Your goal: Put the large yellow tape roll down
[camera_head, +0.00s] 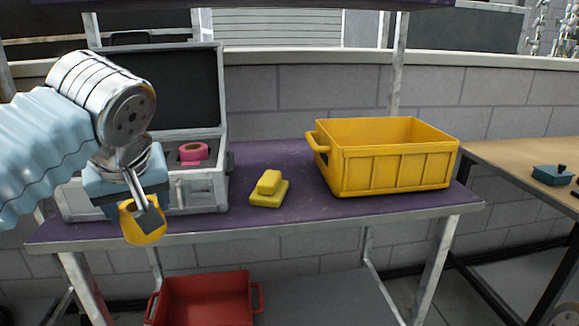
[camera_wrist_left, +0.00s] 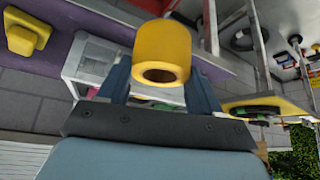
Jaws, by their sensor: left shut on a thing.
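The large yellow tape roll (camera_head: 150,233) is held by my left gripper (camera_head: 143,205), in front of the purple table's front edge at the left. In the left wrist view the yellow roll (camera_wrist_left: 162,48) sits between the two fingers of my left gripper (camera_wrist_left: 160,75), which is shut on it. Its dark central hole faces the wrist camera. The roll appears clear of the table. My right gripper is in neither view.
The purple table (camera_head: 330,206) carries an open grey case (camera_head: 205,190) with a pink tape roll (camera_head: 193,151), a yellow block-like object (camera_head: 268,189) and a yellow crate (camera_head: 390,170). A red crate (camera_head: 206,300) is below.

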